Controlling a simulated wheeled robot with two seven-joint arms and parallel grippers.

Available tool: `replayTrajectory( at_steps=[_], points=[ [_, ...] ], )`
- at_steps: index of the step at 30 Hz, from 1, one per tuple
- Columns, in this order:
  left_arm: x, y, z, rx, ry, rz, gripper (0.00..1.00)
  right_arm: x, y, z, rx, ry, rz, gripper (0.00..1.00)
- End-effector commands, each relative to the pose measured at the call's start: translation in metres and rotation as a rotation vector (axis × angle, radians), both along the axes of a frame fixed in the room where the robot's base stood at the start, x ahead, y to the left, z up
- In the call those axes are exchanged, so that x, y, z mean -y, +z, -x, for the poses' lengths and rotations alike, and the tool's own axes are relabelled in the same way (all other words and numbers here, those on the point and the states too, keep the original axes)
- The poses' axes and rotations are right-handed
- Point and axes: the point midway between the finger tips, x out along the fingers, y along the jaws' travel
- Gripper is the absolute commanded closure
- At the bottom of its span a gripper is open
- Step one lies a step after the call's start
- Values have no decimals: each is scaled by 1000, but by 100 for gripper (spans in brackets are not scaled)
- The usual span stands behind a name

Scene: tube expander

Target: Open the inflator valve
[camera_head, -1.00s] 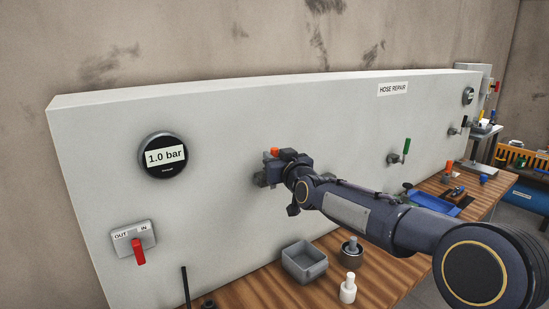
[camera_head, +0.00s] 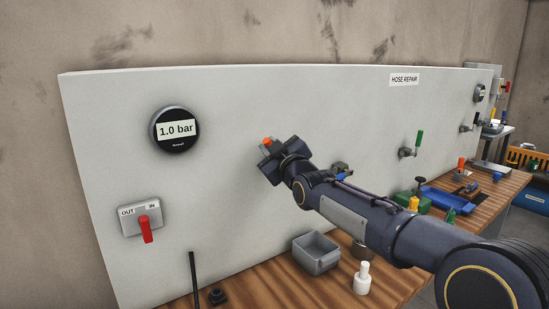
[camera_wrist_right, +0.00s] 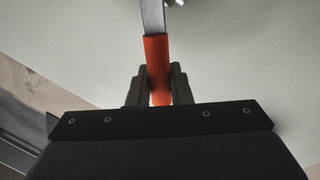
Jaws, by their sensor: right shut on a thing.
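The valve's orange lever grip (camera_wrist_right: 157,50) is in the right wrist view, on a flat metal lever (camera_wrist_right: 153,17) that runs up out of the picture. My right gripper (camera_wrist_right: 159,85) is shut on this grip, one dark finger on each side. In the head view, my right gripper (camera_head: 271,154) is close to the light grey panel (camera_head: 240,215), with an orange tip (camera_head: 267,142) showing at its jaws. The valve body is mostly hidden behind the gripper. My left gripper is out of view.
A gauge (camera_head: 175,130) reads 1.0 bar. A red-handled OUT/IN switch (camera_head: 145,226) is below it. A green-handled valve (camera_head: 412,146) is on the panel's right part. A grey bin (camera_head: 316,253) and white bottle (camera_head: 362,280) stand on the wooden bench (camera_head: 262,290).

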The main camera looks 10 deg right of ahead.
Motion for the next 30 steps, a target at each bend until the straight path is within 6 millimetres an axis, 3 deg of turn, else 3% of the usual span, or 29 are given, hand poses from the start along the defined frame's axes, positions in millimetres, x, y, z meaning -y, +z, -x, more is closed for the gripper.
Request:
replayTrajectory(
  at_steps=[1,3,15,30],
  points=[
    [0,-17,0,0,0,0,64,-3,-11,1,17,1,42,100],
    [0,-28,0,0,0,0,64,-6,-14,2,40,1,104,100],
    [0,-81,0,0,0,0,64,-22,-39,8,167,0,461,100],
    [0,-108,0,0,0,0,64,-30,-65,11,290,1,809,100]
  ],
)
